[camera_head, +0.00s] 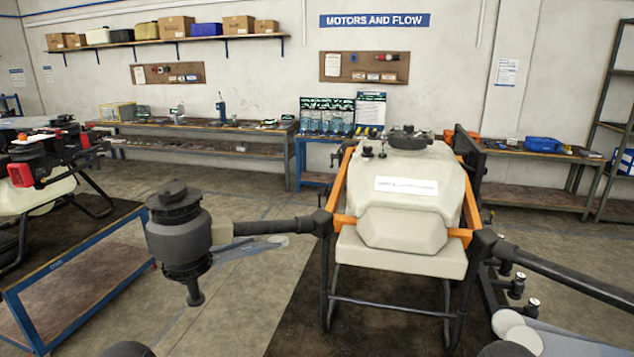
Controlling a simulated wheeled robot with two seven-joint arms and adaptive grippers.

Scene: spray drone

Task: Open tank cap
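The spray drone's tank (410,200) is a large cream-white body with a label on its front, held in an orange and black frame. The black round tank cap (408,138) sits on top of the tank, toward the back, and looks seated on its opening. Small dark fittings (375,151) stand to the left of the cap. No gripper shows in the head view, and nothing touches the cap. Dark rounded shapes at the bottom edge may be parts of my arms, but I cannot tell.
A drone arm with a dark motor and nozzle (180,235) reaches out left of the tank. Another drone arm (570,275) reaches right. A blue-framed stand (75,285) is at left. Workbenches (220,126) line the back wall. The space above the tank is clear.

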